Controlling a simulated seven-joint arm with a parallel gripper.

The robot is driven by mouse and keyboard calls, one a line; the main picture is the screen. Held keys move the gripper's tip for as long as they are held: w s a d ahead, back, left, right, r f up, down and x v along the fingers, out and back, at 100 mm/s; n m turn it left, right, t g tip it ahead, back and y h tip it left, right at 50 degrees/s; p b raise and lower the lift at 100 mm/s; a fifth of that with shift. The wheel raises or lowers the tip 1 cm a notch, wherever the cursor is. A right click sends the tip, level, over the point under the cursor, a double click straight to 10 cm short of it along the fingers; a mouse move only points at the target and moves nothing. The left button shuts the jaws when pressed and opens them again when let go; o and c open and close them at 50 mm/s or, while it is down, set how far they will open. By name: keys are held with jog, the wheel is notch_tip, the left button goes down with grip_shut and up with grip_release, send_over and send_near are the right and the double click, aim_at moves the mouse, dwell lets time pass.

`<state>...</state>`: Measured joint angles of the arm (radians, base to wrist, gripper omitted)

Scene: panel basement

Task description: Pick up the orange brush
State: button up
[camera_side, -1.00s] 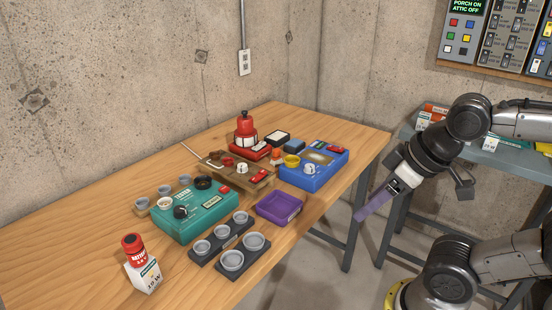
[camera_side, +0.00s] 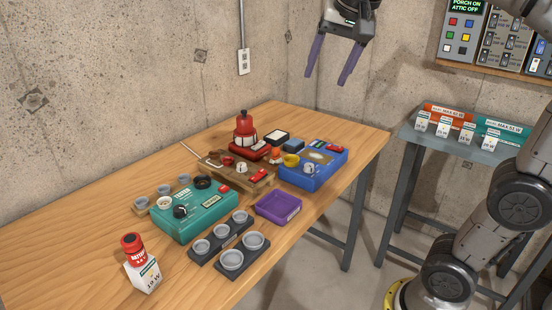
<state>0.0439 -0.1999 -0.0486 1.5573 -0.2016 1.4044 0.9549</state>
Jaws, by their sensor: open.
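A small orange object (camera_side: 275,154) stands between the brown wooden board and the blue box on the wooden table. It may be the orange brush, but it is too small to tell its shape, and no other clear brush shows. My gripper (camera_side: 326,79) has two long purple fingers, spread apart with nothing between them. It hangs high above the back right of the table, pointing down, well above and to the right of the orange object.
Close around the orange object are the blue box (camera_side: 324,170), the brown board (camera_side: 252,184), a yellow ring (camera_side: 291,160) and a red device (camera_side: 245,135). A purple tray (camera_side: 268,208) and a teal tester (camera_side: 212,214) are nearer.

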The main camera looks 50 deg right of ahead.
jog(key=w+d+r+m+g+h, duration=0.1)
jog(key=w+d+m, duration=0.1)
jog(key=w, duration=0.4)
jog(key=w+d+m, duration=0.3)
jog(key=w, duration=0.4)
jog(key=m+g+h, duration=0.1)
jog(key=m+g, duration=0.3)
jog(key=g, duration=0.1)
send_over(274, 149)
jog(key=a, duration=0.4)
notch_tip(274, 149, down, 26)
jog(key=shift+w+x, duration=0.2)
jog(key=shift+x, duration=2.1)
jog(key=shift+w+x, duration=0.15)
jog(key=shift+x, duration=2.1)
jog(key=shift+w+x, duration=0.2)
jog(key=shift+x, duration=2.1)
jog(key=shift+a+f, duration=0.15)
jog(key=shift+a, duration=0.05)
grip_shut()
